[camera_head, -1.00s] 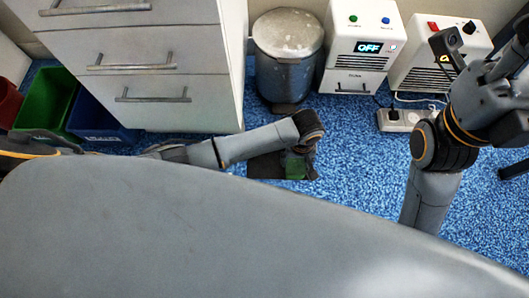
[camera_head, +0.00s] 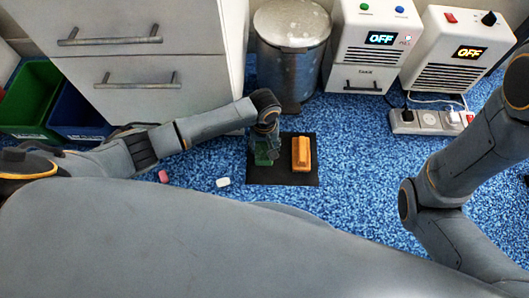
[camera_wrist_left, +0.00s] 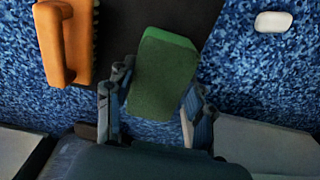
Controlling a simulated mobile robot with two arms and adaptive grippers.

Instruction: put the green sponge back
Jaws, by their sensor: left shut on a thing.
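The green sponge (camera_head: 264,158) is between the fingers of my left gripper (camera_head: 265,146), over the left half of a dark mat (camera_head: 308,179) on the floor. In the left wrist view my left gripper (camera_wrist_left: 160,97) is shut on the sponge (camera_wrist_left: 165,68), one finger at each side. I cannot tell whether the sponge touches the mat. An orange brush-like block with a handle (camera_head: 301,152) lies on the mat's right half and also shows in the left wrist view (camera_wrist_left: 65,42). My right arm is at the right, its gripper out of view.
A white piece (camera_head: 223,182) and a pink piece (camera_head: 163,176) lie on the blue carpet left of the mat. A pedal bin (camera_head: 290,62), two white units (camera_head: 372,50) (camera_head: 455,50) and a power strip (camera_head: 428,121) stand behind. Drawers (camera_head: 140,60) are at left.

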